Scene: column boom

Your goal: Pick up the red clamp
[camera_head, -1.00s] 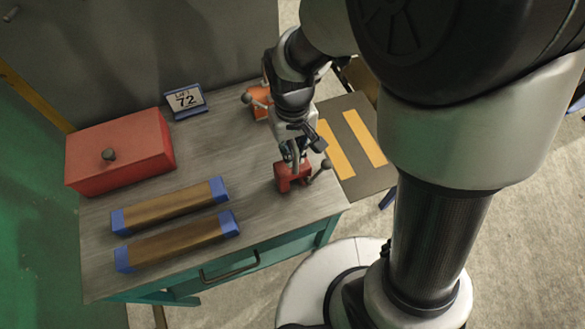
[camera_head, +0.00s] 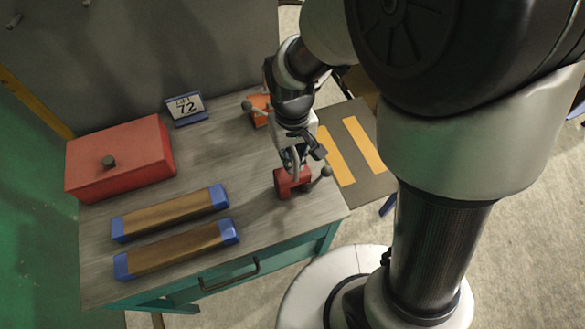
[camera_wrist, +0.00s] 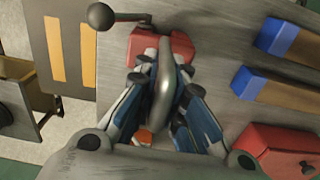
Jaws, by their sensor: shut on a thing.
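The red clamp (camera_head: 285,186) is at the front right of the workbench top, with a dark ball-ended handle pointing right. My gripper (camera_head: 292,166) is directly above it, pointing down, with its fingers at the clamp's upper part. In the wrist view the clamp's red body (camera_wrist: 172,45) and ball handle (camera_wrist: 101,16) show beyond my fingers (camera_wrist: 160,85). A curved grey metal part of the clamp runs between the fingers, and they are shut on it. Whether the clamp's underside touches the bench is hard to tell.
An orange clamp (camera_head: 258,108) stands behind my wrist. A red box (camera_head: 120,155), a "72" sign (camera_head: 187,108) and two blue-ended wooden bars (camera_head: 170,212) (camera_head: 178,249) occupy the left. A dark panel with yellow stripes (camera_head: 375,178) lies right of the bench (camera_head: 240,190).

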